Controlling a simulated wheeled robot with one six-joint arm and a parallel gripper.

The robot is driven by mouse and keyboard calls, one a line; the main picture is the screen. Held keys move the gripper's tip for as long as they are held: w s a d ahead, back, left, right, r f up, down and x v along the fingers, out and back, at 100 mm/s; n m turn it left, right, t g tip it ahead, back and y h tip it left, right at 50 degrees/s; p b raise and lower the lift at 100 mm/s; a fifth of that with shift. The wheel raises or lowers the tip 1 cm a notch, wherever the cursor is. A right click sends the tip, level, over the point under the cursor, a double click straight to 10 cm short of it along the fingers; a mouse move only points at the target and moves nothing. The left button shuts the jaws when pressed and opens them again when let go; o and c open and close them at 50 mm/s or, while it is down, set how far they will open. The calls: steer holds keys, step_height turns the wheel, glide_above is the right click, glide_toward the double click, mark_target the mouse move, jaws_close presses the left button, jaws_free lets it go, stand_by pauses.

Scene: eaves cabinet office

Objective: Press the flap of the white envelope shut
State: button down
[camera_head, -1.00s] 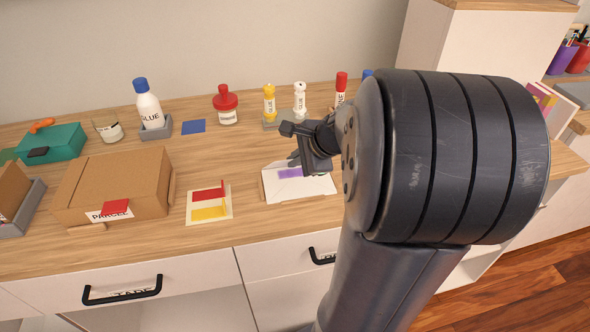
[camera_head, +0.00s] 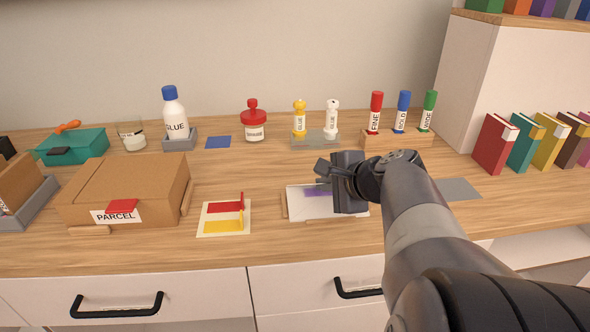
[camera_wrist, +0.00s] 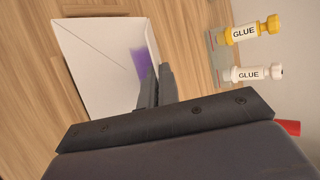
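The white envelope (camera_head: 306,207) lies on the wooden worktop, with a purple patch (camera_head: 317,191) near its far edge. The envelope (camera_wrist: 100,60) and its purple patch (camera_wrist: 141,62) also show in the wrist view, with thin diagonal lines on the paper. I cannot tell clearly where the flap's edge lies. My gripper (camera_head: 326,169) is over the far right part of the envelope and hides some of it. In the wrist view, its fingers (camera_wrist: 156,84) are together, with nothing visible between them, beside the purple patch. I cannot tell whether they touch the paper.
A card with red and yellow flaps (camera_head: 224,217) and a parcel box (camera_head: 130,185) lie to the left. Glue sticks (camera_head: 331,119) and a marker stand (camera_head: 392,140) stand behind. A grey mat (camera_head: 458,189) lies to the right. Drawers (camera_head: 160,295) are below the front edge.

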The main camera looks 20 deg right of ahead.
stand_by(0.3)
steer(key=c, duration=1.7)
jaws_free()
steer(key=shift+p, duration=0.35)
